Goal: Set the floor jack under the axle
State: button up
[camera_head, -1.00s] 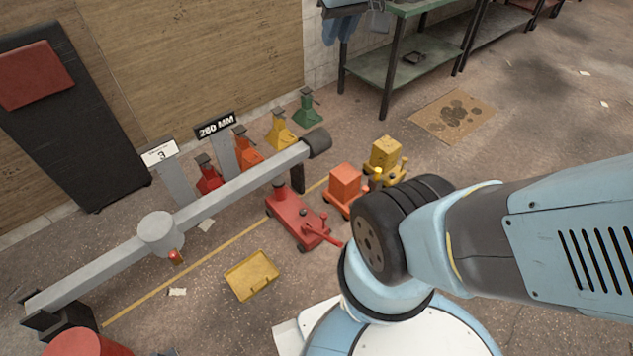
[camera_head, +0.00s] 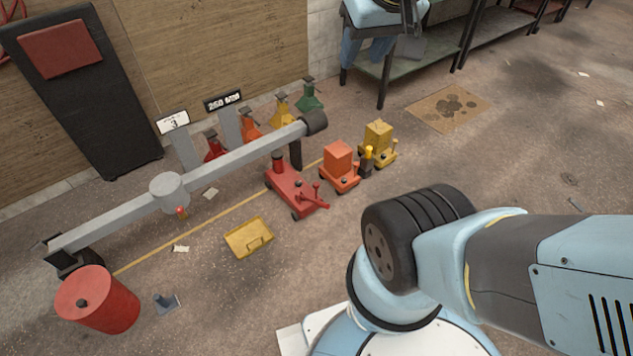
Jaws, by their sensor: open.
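The axle (camera_head: 232,159) is a long grey beam with a round hub (camera_head: 170,191) and a dark right end (camera_head: 314,123). A red floor jack (camera_head: 297,192) stands in front of its right half; I cannot tell whether its raised saddle is beneath the beam. An orange wheeled unit (camera_head: 341,166) and a yellow one (camera_head: 378,144), both box-topped, stand right of it. My gripper (camera_head: 376,48) is at the top, in front of the green bench and far from the red jack. Its blue and grey fingers are apart and appear empty. Its upper part is cut off by the frame.
Several coloured stands (camera_head: 282,110) line up behind the axle, with a number sign (camera_head: 222,101). A yellow tray (camera_head: 249,238), a red drum (camera_head: 98,300) and a small blue-grey piece (camera_head: 167,303) lie in front. Floor right of the yellow unit is mostly clear.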

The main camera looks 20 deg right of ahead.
aim_at(282, 177)
jog(key=z, duration=0.05)
jog(key=k, duration=0.4)
jog(key=u, duration=0.35)
jog(key=i, duration=1.65)
jog(key=z, duration=0.35)
